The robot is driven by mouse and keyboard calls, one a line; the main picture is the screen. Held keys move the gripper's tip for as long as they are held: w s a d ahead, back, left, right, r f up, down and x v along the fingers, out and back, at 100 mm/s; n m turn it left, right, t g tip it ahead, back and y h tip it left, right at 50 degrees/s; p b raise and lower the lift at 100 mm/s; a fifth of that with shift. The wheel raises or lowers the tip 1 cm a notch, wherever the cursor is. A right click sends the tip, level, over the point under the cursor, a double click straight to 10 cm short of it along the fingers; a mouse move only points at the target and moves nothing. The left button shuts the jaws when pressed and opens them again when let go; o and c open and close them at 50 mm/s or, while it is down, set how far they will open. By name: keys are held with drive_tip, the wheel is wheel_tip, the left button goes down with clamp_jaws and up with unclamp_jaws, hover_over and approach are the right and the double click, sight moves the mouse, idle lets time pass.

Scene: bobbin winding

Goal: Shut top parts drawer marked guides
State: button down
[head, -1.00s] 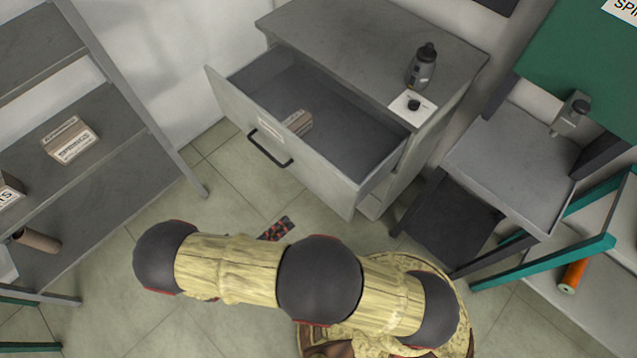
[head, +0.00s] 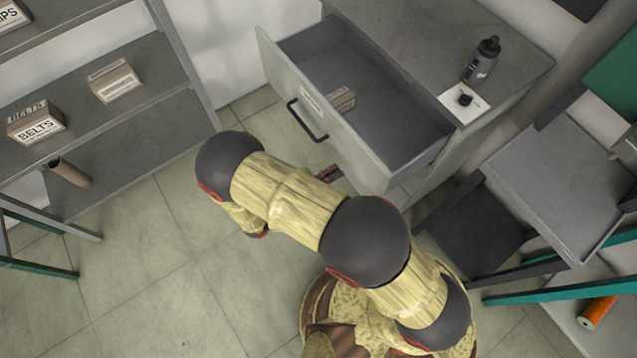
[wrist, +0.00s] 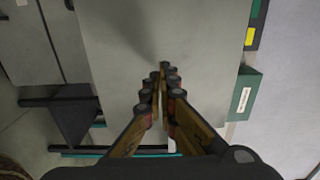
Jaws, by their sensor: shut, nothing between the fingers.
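The top drawer (head: 290,92) of the grey cabinet stands well open in the head view. Its front carries a dark bar handle (head: 307,121) and a pale label too small to read. A small labelled box (head: 341,99) lies inside the drawer. My gripper (head: 329,173) shows only partly in the head view, beyond my arm, low and near the drawer front's lower edge. I cannot tell whether it touches the drawer. In the wrist view the fingers (wrist: 160,78) are together and empty, before a broad pale surface I cannot identify for sure.
A dark bottle (head: 481,61) and a small black part on a white card (head: 466,99) stand on the cabinet top. Shelves with a belts box (head: 36,121) are at left. A grey table (head: 550,180) and dark stool (head: 476,232) are at right. Floor at lower left is clear.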

sight(351, 163)
drive_tip(key=shift+b+x, duration=0.45)
drive_tip(key=shift+x, duration=1.3)
drive_tip(key=shift+w+d+r, duration=0.1)
drive_tip(key=shift+w+d, duration=0.15)
drive_tip(key=shift+d, duration=0.15)
drive_tip(key=p+x, duration=0.5)
drive_tip(key=x, duration=1.9)
drive_tip(key=shift+w, duration=0.1)
drive_tip(key=shift+x, duration=0.9)
